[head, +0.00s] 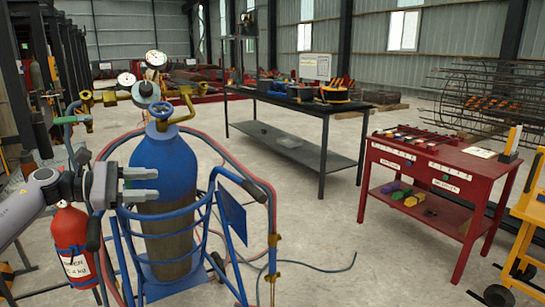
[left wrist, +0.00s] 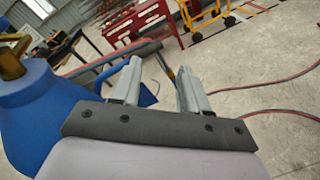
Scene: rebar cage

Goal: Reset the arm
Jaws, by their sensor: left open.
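My left gripper (head: 155,184) is open, with its two fingers apart and nothing between them. In the head view it is in front of the blue gas cylinder (head: 172,160), pointing right; I cannot tell whether it touches it. In the left wrist view the open fingers (left wrist: 160,68) point toward the floor and the hose, and the cylinder (left wrist: 35,110) is close on the left. My right gripper is not in view.
The cylinder stands in a blue cart (head: 225,210) with gauges (head: 157,58) and red and blue hoses (head: 268,190). A red extinguisher (head: 72,235) is at the left. A dark table (head: 290,105) and a red workbench (head: 440,160) stand behind. Open floor (head: 330,215) lies between.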

